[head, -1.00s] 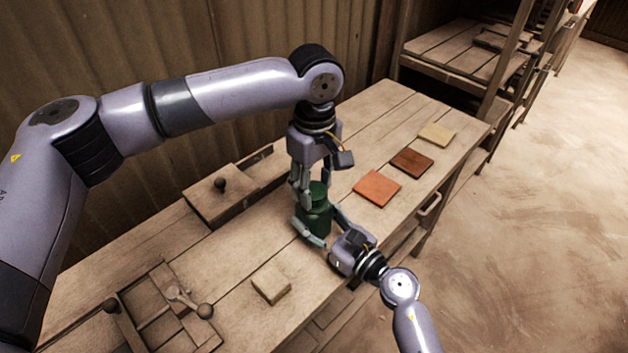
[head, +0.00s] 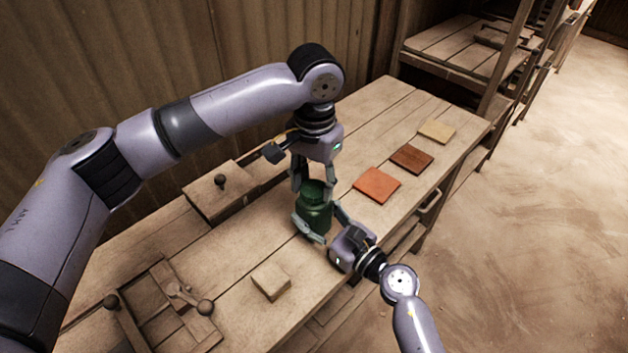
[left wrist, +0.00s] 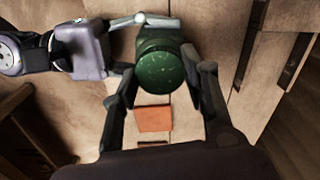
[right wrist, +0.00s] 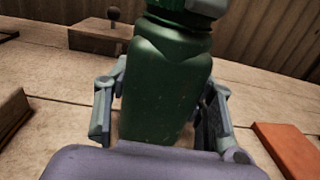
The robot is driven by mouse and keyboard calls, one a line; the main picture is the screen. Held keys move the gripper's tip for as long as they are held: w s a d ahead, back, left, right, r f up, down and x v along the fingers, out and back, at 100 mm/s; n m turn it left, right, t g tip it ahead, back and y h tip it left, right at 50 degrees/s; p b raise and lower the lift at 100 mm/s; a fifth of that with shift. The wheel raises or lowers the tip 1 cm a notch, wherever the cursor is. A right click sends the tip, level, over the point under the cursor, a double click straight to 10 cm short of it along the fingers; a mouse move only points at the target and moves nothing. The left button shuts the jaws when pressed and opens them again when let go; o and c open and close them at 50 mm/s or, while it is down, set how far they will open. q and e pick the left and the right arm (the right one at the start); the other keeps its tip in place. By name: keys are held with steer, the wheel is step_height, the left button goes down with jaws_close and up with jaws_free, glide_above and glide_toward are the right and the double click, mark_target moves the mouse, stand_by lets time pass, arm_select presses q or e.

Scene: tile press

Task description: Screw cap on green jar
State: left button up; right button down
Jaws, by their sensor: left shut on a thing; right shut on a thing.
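A green jar (head: 313,218) stands upright on the wooden table, its body also filling the middle of the right wrist view (right wrist: 168,85). A dark green cap (head: 314,188) sits at the jar's top, and its round top faces the left wrist view (left wrist: 160,68). My left gripper (head: 312,184) points straight down from above and is shut on the cap, one finger on each side. My right gripper (head: 322,220) comes in low from the front right and is shut on the jar's body. The threads between cap and jar are hidden.
An orange tile (head: 377,184), a brown tile (head: 411,159) and a pale tile (head: 436,131) lie to the right. A small tan block (head: 271,281) lies in front. A lidded wooden box (head: 222,195) and a wooden press frame (head: 165,308) stand left.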

arm_select(q)
steer(key=m, duration=0.9)
steer(key=shift+m, duration=0.4)
steer(key=m, duration=0.5)
steer(key=shift+m, duration=0.4)
steer(key=m, duration=1.7)
steer(key=shift+m, duration=0.3)
steer(key=m, duration=0.5)
steer(key=o, duration=0.8)
steer(key=shift+f, duration=0.1)
